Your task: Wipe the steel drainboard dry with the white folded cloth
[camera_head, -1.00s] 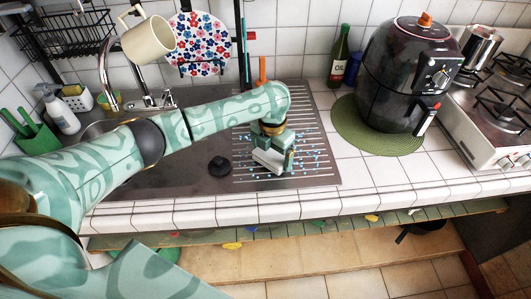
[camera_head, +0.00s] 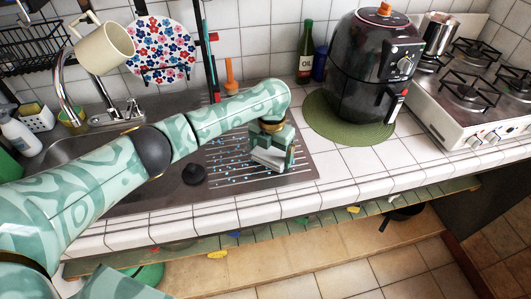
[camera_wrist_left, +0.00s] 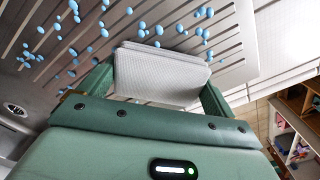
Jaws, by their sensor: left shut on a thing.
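The steel drainboard (camera_head: 298,175), ribbed and grey, lies right of the sink basin. Several blue water drops (camera_head: 228,157) dot its ribs, mostly left of the gripper; the strip to its right looks clear. My left gripper (camera_head: 273,152) is shut on the white folded cloth (camera_head: 266,160), low over the drainboard's right part. In the left wrist view the cloth (camera_wrist_left: 160,76) sits between the two green fingers, with drops (camera_wrist_left: 90,40) beyond it and to the left. Whether the cloth touches the steel is not clear. My right gripper is not in view.
The tap (camera_head: 100,112) and a cream mug (camera_head: 103,47) are at the left. A black air fryer (camera_head: 373,65) stands on a green mat (camera_head: 330,125) at the right. White tiles front the drainboard.

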